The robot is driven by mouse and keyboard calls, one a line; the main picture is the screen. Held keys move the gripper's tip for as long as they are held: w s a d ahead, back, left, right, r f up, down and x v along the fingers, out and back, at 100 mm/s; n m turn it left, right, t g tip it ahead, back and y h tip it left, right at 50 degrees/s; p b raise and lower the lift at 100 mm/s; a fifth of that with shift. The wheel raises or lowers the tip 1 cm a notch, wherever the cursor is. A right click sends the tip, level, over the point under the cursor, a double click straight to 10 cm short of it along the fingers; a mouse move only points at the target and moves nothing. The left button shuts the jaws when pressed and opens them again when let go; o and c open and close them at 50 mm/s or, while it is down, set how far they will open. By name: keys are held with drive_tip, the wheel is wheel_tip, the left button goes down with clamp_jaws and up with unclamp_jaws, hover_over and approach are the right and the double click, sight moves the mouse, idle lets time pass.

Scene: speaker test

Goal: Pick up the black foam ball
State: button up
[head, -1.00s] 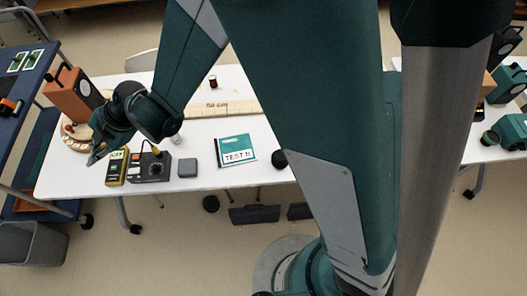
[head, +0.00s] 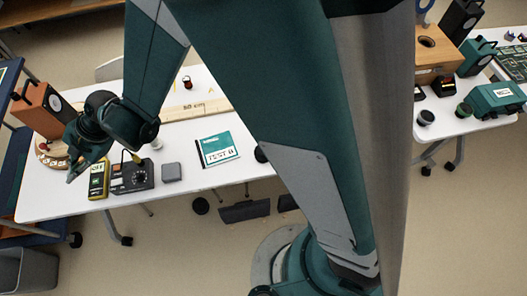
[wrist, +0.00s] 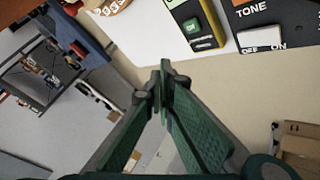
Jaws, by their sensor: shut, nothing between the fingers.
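A dark round thing (head: 261,153) shows at the right end of the visible white tabletop in the head view, partly hidden behind my arm. It may be the black foam ball, but I cannot tell for sure. My gripper (head: 72,176) is at the table's front left, beside the yellow meter (head: 98,180) and far to the left of the dark round thing. In the wrist view my gripper's fingers (wrist: 161,72) are shut together with nothing between them. They are over the table's front edge and the floor. No ball shows in the wrist view.
A black dial box (head: 133,177), a grey box (head: 172,172) and a TEST B booklet (head: 217,149) lie along the front of the table (head: 60,205). An orange speaker (head: 42,108) stands behind my gripper. A second table with equipment, including a teal case (head: 495,99), is at right.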

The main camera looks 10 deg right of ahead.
drive_tip(key=o, duration=1.6)
drive_tip(key=shift+r, duration=2.3)
drive_tip(key=w+d+m+t+h, duration=0.1)
drive_tip(key=w+d+m, duration=0.1)
drive_tip(key=d+m, duration=0.4)
drive_tip(key=w+d+m+h, duration=0.1)
drive_tip(key=w+d+m, duration=0.2)
drive_tip(key=d+m, duration=0.35)
drive_tip(key=m+t+h, duration=0.1)
drive_tip(key=m+h, duration=0.6)
drive_tip(key=m, duration=2.8)
hover_over(263, 153)
drive_tip(key=w, duration=0.2)
drive_tip(key=shift+s+d+f, duration=0.1)
drive_tip(key=shift+f, duration=1.95)
drive_tip(key=shift+s+d+f, duration=0.1)
drive_tip(key=shift+f, duration=1.95)
